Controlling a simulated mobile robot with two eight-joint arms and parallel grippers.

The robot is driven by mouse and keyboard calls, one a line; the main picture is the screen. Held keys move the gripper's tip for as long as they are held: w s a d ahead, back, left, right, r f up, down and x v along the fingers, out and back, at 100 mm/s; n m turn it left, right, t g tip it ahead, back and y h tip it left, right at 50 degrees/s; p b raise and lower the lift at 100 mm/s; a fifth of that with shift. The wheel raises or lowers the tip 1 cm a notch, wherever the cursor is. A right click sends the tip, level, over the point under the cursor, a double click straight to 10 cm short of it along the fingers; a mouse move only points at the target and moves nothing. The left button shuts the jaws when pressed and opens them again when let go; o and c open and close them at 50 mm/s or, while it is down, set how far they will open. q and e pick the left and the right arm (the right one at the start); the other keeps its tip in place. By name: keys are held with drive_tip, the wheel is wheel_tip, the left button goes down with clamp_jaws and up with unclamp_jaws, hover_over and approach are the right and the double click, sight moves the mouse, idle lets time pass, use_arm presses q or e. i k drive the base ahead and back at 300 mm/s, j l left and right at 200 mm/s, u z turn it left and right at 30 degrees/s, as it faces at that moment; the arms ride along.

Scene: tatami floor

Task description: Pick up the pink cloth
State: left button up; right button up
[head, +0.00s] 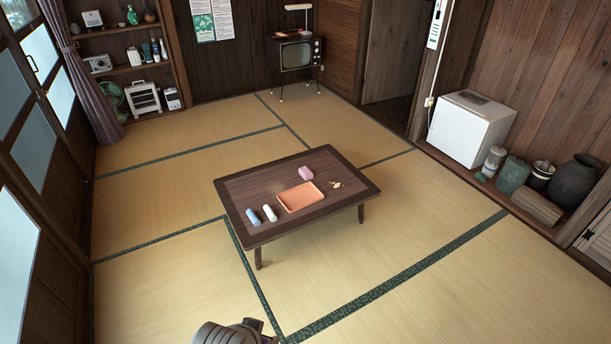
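The pink cloth (306,173) lies as a small folded block on the low dark wooden table (240,191), near the table's far side. It sits just behind an orange tray (300,197) and apart from it. Part of one of my arms shows at the bottom edge of the head view, well short of the table. No gripper fingers can be made out in the head view.
A blue rolled item (253,217) and a white one (270,213) lie left of the tray. Small tan pieces (335,184) lie right of it. Tatami floor around the table is clear. A white fridge (470,128) and jars stand along the right wall.

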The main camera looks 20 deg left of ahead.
sight(304, 172)
drive_tip(key=i+j+z, duration=0.15)
drive_tip(key=i+j, duration=0.15)
drive_tip(key=i+j+z, duration=0.15)
drive_tip(key=i+j, duration=0.2)
drive_tip(key=i, duration=0.2)
drive_tip(key=i+j+z, duration=0.2)
drive_tip(key=i+j, duration=0.15)
drive_tip(key=i+j+z, duration=0.15)
drive_tip(key=i+j, duration=0.25)
drive_tip(key=i+j+z, duration=0.15)
drive_tip(key=i+j, duration=0.15)
drive_tip(key=j, duration=0.3)
drive_tip(key=i+j+z, duration=0.15)
drive_tip(key=i+j, duration=0.15)
drive_tip(key=j, duration=0.2)
